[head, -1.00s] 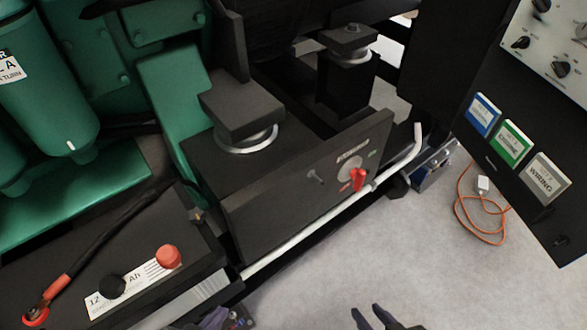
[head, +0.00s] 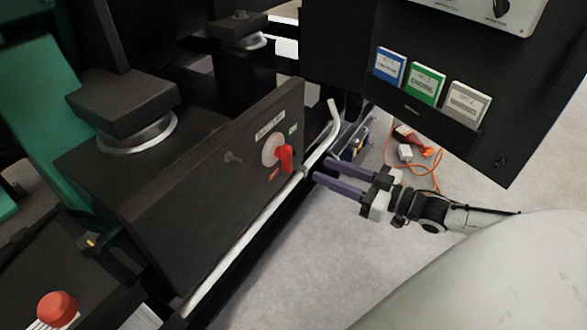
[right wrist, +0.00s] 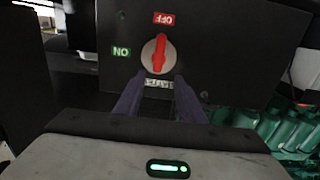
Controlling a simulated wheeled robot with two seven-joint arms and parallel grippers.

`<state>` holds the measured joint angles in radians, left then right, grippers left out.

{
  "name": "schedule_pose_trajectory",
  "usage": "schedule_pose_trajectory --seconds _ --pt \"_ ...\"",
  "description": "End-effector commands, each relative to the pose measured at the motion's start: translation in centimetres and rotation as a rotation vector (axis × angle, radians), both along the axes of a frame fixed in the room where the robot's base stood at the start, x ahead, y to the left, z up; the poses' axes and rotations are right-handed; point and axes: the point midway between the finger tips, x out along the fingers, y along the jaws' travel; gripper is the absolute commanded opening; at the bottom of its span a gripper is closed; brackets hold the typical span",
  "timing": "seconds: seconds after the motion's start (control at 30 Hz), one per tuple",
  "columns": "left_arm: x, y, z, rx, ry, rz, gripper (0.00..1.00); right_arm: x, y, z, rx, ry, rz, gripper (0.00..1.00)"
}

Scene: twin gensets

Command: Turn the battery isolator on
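The battery isolator (head: 272,151) is a pale round disc with a red handle (head: 285,158) on the black box's front panel. In the right wrist view the red handle (right wrist: 160,52) points at the red OFF label (right wrist: 164,18). The green ON label (right wrist: 121,51) sits to its left there; it also shows in the head view (head: 293,129). My right gripper (head: 314,169) is open and empty, its purple fingers just right of the handle and apart from it. In the right wrist view, my right gripper's fingertips (right wrist: 160,76) flank the disc's lower edge. My left gripper is not in view.
A pale pipe (head: 250,235) runs along the box's lower front, close to my fingers. A black panel with blue, green and grey booklets (head: 426,84) hangs above right. An orange cable (head: 436,175) lies on the floor.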

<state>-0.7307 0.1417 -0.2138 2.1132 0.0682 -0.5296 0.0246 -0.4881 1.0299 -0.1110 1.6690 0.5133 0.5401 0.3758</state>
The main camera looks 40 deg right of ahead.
Motion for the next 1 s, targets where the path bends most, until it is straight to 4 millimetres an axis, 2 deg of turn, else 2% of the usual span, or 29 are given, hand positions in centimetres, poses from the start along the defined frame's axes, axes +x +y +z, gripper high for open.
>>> schedule_pose_trajectory --seconds 0.17,0.5,0.7,1.0 --pt "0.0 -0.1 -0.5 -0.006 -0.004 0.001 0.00 1.3 -0.2 0.9 0.007 -0.033 0.014 0.36" --pt "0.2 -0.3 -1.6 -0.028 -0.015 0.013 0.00 6.1 1.8 0.9 0.007 -0.034 0.013 0.36" --pt "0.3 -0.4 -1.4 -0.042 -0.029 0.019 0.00 8.5 2.8 0.9 0.005 -0.030 0.012 0.36" --pt "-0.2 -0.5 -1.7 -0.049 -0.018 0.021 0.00 9.9 3.5 0.9 0.005 -0.027 0.013 0.36"
